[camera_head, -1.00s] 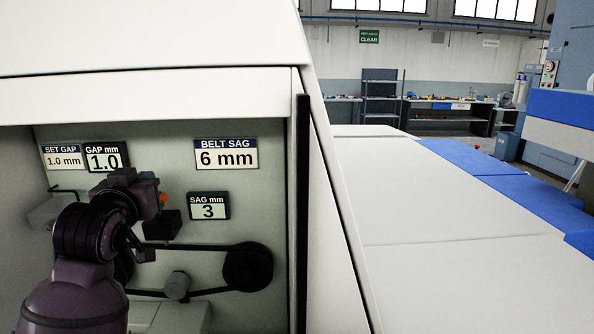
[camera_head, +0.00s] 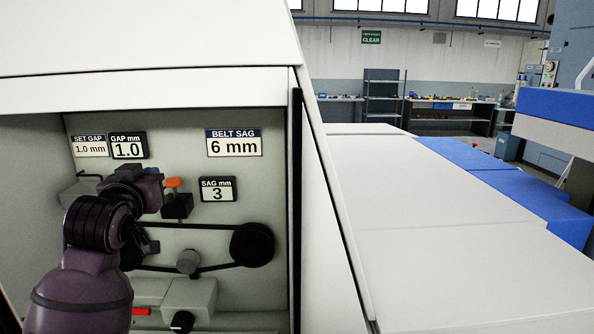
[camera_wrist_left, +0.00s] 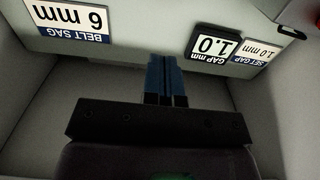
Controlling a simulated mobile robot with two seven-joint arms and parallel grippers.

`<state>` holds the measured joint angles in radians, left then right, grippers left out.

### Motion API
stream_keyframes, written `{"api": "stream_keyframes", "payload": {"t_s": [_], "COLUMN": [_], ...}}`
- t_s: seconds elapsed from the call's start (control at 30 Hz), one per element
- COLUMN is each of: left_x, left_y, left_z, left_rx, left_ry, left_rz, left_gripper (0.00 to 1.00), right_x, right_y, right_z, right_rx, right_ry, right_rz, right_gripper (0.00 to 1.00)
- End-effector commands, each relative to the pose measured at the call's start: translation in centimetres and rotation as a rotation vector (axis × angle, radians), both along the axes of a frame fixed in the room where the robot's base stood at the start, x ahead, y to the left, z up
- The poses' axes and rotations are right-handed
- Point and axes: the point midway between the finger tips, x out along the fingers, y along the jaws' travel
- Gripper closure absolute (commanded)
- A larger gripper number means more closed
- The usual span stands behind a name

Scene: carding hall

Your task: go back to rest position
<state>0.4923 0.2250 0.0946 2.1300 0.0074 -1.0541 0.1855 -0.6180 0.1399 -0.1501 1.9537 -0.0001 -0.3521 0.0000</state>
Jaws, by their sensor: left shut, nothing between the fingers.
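My left arm reaches into an open machine bay on the left of the head view. My left gripper (camera_wrist_left: 165,60) shows in the left wrist view with its two blue fingers together and nothing between them. It points towards the bay's labelled wall. My right gripper is in neither view.
The bay wall carries a GAP display (camera_head: 128,146) reading 1.0, a BELT SAG plate (camera_head: 234,143) and a SAG display (camera_head: 218,189) reading 3. An orange-topped black block (camera_head: 176,205), a belt pulley (camera_head: 252,245) and the bay's dark edge (camera_head: 296,210) are close to my arm.

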Motion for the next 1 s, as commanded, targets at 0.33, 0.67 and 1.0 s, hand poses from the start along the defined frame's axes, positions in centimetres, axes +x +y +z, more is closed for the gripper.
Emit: {"api": "stream_keyframes", "payload": {"t_s": [0.33, 0.67, 1.0], "left_x": [0.2, 0.3, 0.4], "left_y": [0.0, -0.3, -2.2], "left_z": [0.0, 1.4, -2.6], "left_rx": [0.0, 0.045, 0.133], "left_ry": [0.0, -0.087, -0.199], "left_rz": [-0.001, -0.016, -0.073], "left_gripper": [1.0, 1.0, 1.0], "right_x": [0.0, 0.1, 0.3], "right_y": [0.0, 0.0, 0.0], "right_z": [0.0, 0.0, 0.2], "right_rx": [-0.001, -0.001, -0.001], "right_ry": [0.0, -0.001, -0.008], "right_rz": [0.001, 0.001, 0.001], "right_gripper": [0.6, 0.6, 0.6]}}
